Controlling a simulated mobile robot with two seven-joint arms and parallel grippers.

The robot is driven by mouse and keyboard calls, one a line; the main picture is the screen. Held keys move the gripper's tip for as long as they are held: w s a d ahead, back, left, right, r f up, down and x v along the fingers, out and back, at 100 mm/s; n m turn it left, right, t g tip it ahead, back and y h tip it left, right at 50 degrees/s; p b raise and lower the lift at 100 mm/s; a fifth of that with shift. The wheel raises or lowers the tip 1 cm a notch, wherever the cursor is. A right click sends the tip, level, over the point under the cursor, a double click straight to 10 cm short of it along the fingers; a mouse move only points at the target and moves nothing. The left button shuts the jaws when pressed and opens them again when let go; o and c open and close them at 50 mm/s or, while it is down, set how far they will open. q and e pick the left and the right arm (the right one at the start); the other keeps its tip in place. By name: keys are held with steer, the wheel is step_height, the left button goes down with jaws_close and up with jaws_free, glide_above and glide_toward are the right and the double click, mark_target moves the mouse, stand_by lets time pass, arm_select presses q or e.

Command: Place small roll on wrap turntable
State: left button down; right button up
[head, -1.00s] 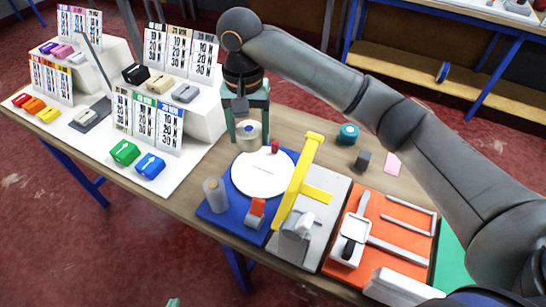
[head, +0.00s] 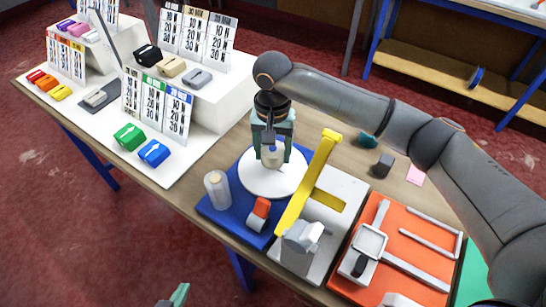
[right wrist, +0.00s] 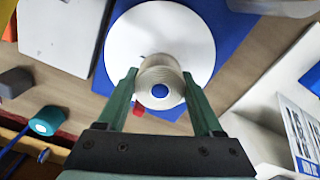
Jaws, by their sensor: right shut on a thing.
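My right gripper (head: 271,160) is shut on the small roll (head: 271,155), a pale roll with a blue centre in the right wrist view (right wrist: 160,85). The roll is upright between the green fingers and over the wrap turntable, a white disc (head: 288,186) on a blue base. It is off the disc's middle, toward its edge, in the right wrist view (right wrist: 135,45). I cannot tell whether the roll touches the disc. Only a green tip of my left gripper (head: 178,297) shows at the bottom edge of the head view.
A clear-wrapped cylinder (head: 217,190) and an orange-and-grey dispenser (head: 259,214) stand on the blue base. A yellow arm (head: 308,187) rises just right of the disc. An orange board (head: 384,250) lies further right. A white display stand (head: 213,95) is at the left.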

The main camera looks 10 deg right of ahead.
mark_target(273, 149)
steer(key=shift+f, duration=1.2)
steer(key=shift+f, duration=0.1)
steer(key=o, duration=1.4)
step_height(273, 149, up, 12)
steer(key=shift+r, duration=0.15)
